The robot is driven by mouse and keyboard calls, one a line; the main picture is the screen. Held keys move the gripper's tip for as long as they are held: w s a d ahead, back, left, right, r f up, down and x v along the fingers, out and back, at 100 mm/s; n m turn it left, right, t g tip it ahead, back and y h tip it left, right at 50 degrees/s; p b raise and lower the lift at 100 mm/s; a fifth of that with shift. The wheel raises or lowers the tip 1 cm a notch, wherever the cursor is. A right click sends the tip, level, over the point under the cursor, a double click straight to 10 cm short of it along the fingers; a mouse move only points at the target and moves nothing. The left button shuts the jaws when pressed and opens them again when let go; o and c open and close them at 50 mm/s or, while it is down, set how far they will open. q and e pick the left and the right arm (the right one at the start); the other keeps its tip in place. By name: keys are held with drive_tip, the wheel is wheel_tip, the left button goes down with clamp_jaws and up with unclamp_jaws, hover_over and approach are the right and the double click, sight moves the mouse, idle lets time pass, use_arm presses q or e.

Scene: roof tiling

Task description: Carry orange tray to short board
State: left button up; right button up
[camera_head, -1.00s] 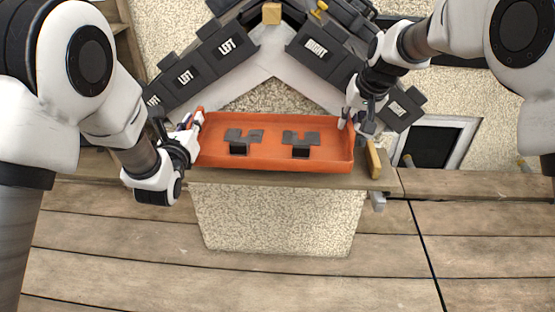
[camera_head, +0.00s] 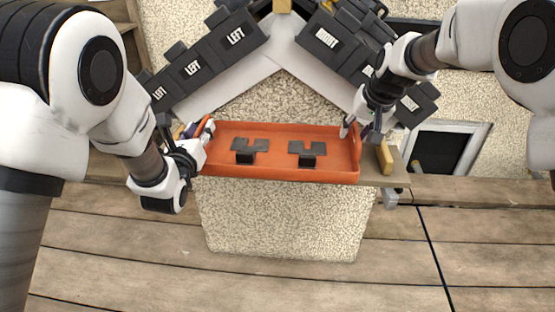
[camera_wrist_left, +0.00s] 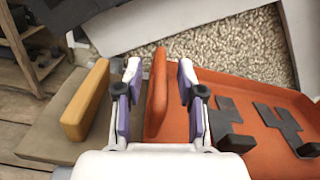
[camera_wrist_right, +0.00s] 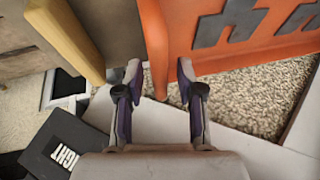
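The orange tray (camera_head: 285,176) lies level over the short wooden board (camera_head: 396,179), against the stucco wall. Its front edge lines up roughly with the board's front edge; I cannot tell whether it touches the board. My left gripper (camera_head: 203,132) is at the tray's left end; in the left wrist view its fingers (camera_wrist_left: 158,78) stand apart on both sides of the end wall (camera_wrist_left: 158,108), with gaps showing. My right gripper (camera_head: 352,128) is at the right end; in the right wrist view its fingers (camera_wrist_right: 158,82) straddle the end wall (camera_wrist_right: 156,48), apart from it.
Two dark notched pieces (camera_head: 250,145) (camera_head: 307,148) lie in the tray. Yellow wooden blocks stand beyond both tray ends, on the right (camera_head: 385,156) and left (camera_wrist_left: 86,100). Dark tiles marked LEFT (camera_head: 236,36) and RIGHT (camera_head: 325,37) line the gable above. A plank floor (camera_head: 300,290) lies below.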

use_arm(q)
drive_tip(key=shift+s, duration=0.1)
use_arm(e)
drive_tip(key=shift+r, duration=0.15)
use_arm(q)
drive_tip(key=s, duration=1.1)
drive_tip(key=shift+s+a, duration=0.4)
drive_tip(key=shift+a, duration=0.05)
use_arm(e)
drive_tip(key=v, duration=1.1)
drive_tip(key=shift+s+r, duration=0.25)
drive_tip(key=shift+r, duration=0.1)
use_arm(q)
drive_tip(key=shift+d, duration=0.1)
use_arm(e)
drive_tip(key=shift+d, duration=0.1)
